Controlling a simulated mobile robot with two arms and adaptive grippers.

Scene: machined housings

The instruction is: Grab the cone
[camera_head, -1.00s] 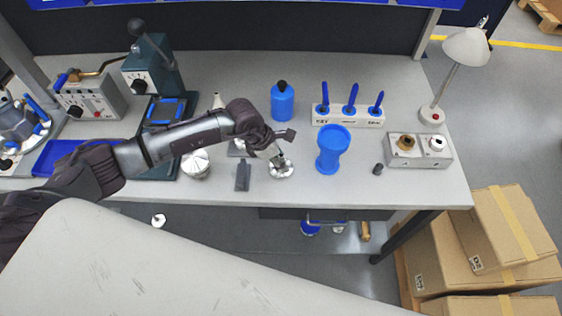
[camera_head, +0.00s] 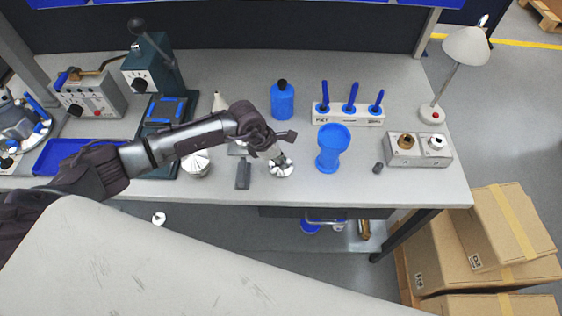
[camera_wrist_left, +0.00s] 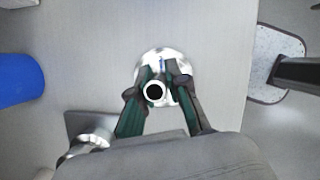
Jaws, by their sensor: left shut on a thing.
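A silver, shiny cone-like part (camera_head: 281,170) with a wide round base stands upright on the grey bench near its front edge. In the left wrist view its round base and narrow hollow top (camera_wrist_left: 154,91) show between the fingers. My left gripper (camera_head: 278,158) is over it, shut on its upper part; the wrist view shows the gripper's fingers (camera_wrist_left: 160,95) on both sides of the neck. The base appears to rest on the bench. A small pale pointed cone (camera_head: 219,101) stands behind my left arm, partly hidden. My right gripper is in neither view.
A blue flared cup (camera_head: 332,150) stands right of the gripper, with a blue bottle (camera_head: 283,101) behind. A dark flat tool (camera_head: 243,174) and a silver round part (camera_head: 196,164) lie to the left.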

